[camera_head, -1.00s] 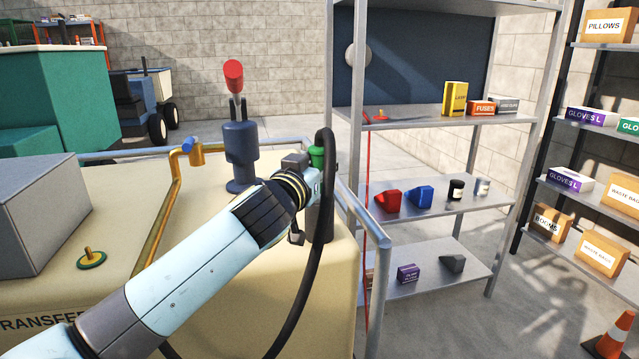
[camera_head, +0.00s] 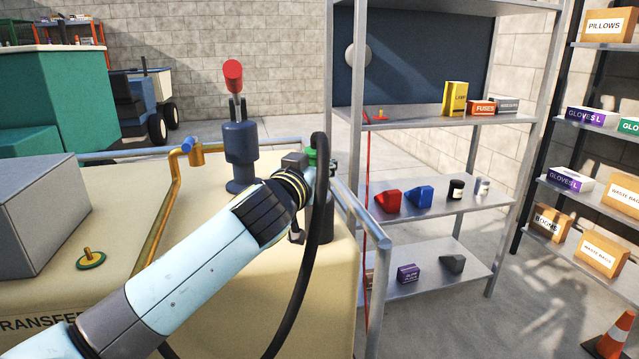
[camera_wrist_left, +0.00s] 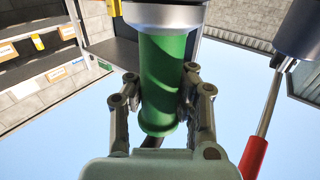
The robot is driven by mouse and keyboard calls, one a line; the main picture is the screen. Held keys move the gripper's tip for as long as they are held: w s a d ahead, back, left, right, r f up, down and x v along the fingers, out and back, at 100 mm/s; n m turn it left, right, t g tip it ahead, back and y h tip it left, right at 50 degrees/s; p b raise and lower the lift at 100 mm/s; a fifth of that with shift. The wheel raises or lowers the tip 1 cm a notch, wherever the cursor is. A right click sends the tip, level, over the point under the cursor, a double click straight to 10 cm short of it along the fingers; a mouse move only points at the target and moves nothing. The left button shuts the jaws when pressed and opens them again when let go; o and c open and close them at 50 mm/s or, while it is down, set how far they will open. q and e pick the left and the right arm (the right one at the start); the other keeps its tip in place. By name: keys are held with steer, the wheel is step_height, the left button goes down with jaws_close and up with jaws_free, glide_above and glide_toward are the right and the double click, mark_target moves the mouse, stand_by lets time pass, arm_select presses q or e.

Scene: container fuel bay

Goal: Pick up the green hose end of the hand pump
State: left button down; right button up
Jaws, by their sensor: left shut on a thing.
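The green hose end (camera_wrist_left: 162,85) of the hand pump fills the middle of the left wrist view, between the two fingers of my left gripper (camera_wrist_left: 160,98). The gripper is shut on it. In the head view only a small green part of the hose end (camera_head: 311,157) shows, behind my wrist. The black hose (camera_head: 312,262) arches up beside it and hangs down in front of the tank. The blue hand pump (camera_head: 240,153) with its red-gripped lever (camera_head: 233,76) stands on the tank to the left of my gripper. My right gripper is not in view.
A metal shelf (camera_head: 440,203) with cans and boxes stands close on the right. An orange cone (camera_head: 615,335) is at lower right.

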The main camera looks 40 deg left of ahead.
arm_select(q)
steer(key=shift+s+f, duration=0.1)
steer(key=shift+f, duration=0.2)
step_height(320, 180, up, 10)
steer(key=p, duration=0.3)
steer(key=shift+r, duration=0.25)
